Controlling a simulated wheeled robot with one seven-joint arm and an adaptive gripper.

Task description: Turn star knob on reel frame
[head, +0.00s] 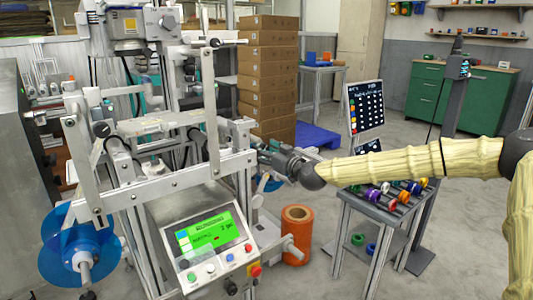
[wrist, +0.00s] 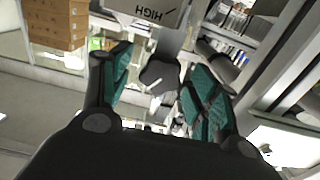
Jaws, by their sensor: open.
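A dark grey knob (wrist: 158,76) with rounded lobes shows in the wrist view, on a grey metal part of the reel frame. A white plate (wrist: 148,11) with the upside-down word HIGH is just above it. My gripper (wrist: 160,88) is open, with one teal-padded finger on either side of the knob. I see gaps beside the knob; whether its depth is level with the fingertips is unclear. In the head view my gripper (head: 268,150) is at the right side of the metal reel frame (head: 178,185). The knob cannot be made out there.
A control box (head: 210,240) with a green screen is at the frame's front. A blue reel (head: 78,252) is at left. An orange cylinder (head: 297,232) stands below my arm. A small table (head: 365,205) with coloured rollers is at right. Cardboard boxes (head: 268,75) stand behind.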

